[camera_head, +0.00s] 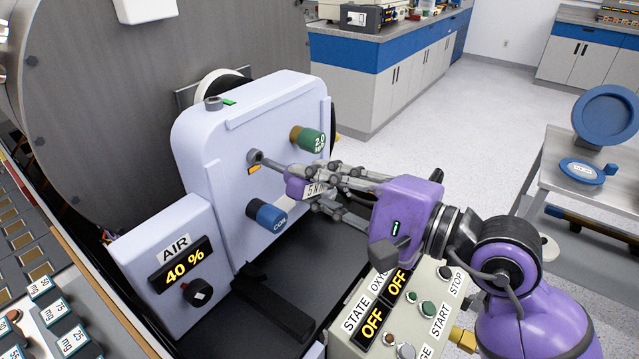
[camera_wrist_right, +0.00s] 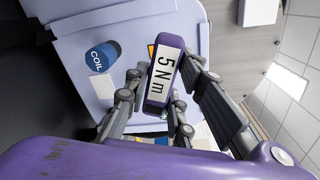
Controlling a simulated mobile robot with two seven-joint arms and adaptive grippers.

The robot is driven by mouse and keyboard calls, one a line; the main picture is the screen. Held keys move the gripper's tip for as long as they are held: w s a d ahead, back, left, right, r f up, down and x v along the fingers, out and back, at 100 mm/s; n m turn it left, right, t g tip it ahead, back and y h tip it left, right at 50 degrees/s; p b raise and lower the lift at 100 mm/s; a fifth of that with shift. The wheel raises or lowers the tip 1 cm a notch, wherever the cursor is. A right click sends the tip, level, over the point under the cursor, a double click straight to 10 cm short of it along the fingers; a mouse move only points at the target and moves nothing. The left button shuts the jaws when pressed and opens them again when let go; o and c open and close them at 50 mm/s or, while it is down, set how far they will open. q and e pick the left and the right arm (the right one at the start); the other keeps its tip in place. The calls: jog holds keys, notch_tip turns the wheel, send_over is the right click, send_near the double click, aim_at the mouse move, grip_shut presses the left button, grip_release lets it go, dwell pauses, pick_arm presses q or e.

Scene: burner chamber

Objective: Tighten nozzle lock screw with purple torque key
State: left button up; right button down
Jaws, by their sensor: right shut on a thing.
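The purple torque key (camera_head: 295,187) carries a white "5 Nm" label, and it also shows in the wrist view (camera_wrist_right: 163,82). My right gripper (camera_head: 314,190) is shut on its purple handle. The key's grey shaft points left to a small grey round fitting (camera_head: 254,156) on the pale front panel (camera_head: 225,190), above an orange mark. This looks like the nozzle lock screw. The shaft tip appears to meet it, but I cannot tell whether it is seated. In the wrist view the key hides the screw. My left gripper is not in view.
A green-capped knob marked 2.0 (camera_head: 308,138) and a blue COIL knob (camera_head: 267,214) stick out near the key. An AIR box (camera_head: 172,262) reading 40 % stands left. A control box (camera_head: 392,318) with buttons sits below my right arm. A steel cart (camera_head: 570,178) stands right.

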jog(key=shift+a, duration=0.15)
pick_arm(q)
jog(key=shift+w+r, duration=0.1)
pick_arm(e)
jog(key=shift+x, duration=1)
jog(key=shift+w+r, duration=0.1)
dwell(0.3)
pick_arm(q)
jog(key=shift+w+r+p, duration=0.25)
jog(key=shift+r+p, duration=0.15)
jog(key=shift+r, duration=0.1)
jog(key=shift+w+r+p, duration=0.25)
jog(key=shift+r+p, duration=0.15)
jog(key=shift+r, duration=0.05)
pick_arm(e)
jog(key=shift+m, duration=1.1)
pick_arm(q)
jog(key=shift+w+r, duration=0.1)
pick_arm(e)
jog(key=shift+r+m+p, duration=0.1)
jog(key=shift+m+p, duration=0.6)
jog(key=shift+m, duration=0.4)
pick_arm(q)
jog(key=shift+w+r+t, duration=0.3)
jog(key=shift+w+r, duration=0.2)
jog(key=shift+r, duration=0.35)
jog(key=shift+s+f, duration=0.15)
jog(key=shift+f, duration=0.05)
pick_arm(e)
jog(key=shift+n, duration=0.3)
